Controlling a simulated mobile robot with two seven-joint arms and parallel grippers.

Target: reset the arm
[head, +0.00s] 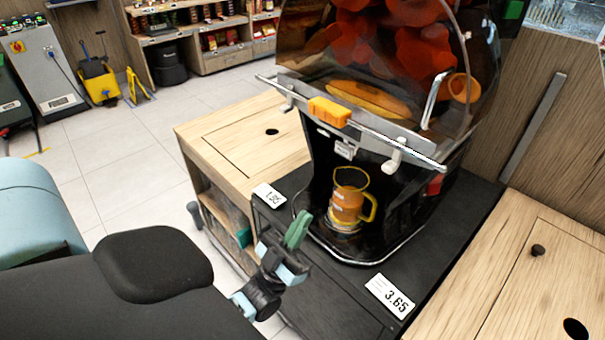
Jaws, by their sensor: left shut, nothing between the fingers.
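My left gripper (296,232) is in the lower middle of the head view, at the end of my dark left arm that comes in from the left. Its green fingertips are together, with nothing between them, and point up and away. It is in front of the orange juicer (345,150), apart from the cup. A transparent cup with orange juice and a yellow handle (347,207) stands upright on the juicer's black base. My right gripper is not in view.
A wooden counter (225,150) lies left of the juicer and another (505,290) lies at the right. Price cards (390,296) sit on the black stand's front edge. Tiled floor (130,150) is open at the left. A yellow mop bucket (100,83) stands far back.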

